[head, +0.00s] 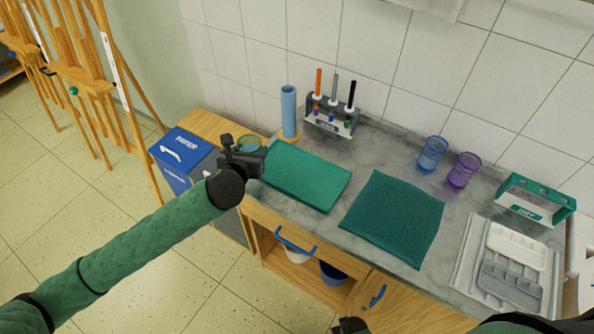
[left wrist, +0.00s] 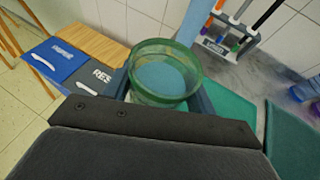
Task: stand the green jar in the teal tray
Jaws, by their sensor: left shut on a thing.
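The green jar (head: 249,143) is a see-through round vessel with an open top. My left gripper (head: 241,157) is shut on it, and the gripper hides most of its lower part in the head view. In the left wrist view the jar (left wrist: 165,77) sits upright between the two fingers, its wide mouth facing up. The teal tray (head: 307,176) is a flat smooth rectangle on the grey counter, just right of the jar; it also shows in the left wrist view (left wrist: 232,112). My right gripper (head: 349,325) shows only as a dark bit at the bottom edge.
A dark teal cloth (head: 394,216) lies right of the tray. A blue cylinder (head: 289,111) and a marker rack (head: 332,117) stand behind it. Blue (head: 432,154) and purple (head: 464,170) cups, a green-white rack (head: 535,198) and palettes (head: 511,267) are further right. Bins (head: 184,158) stand left.

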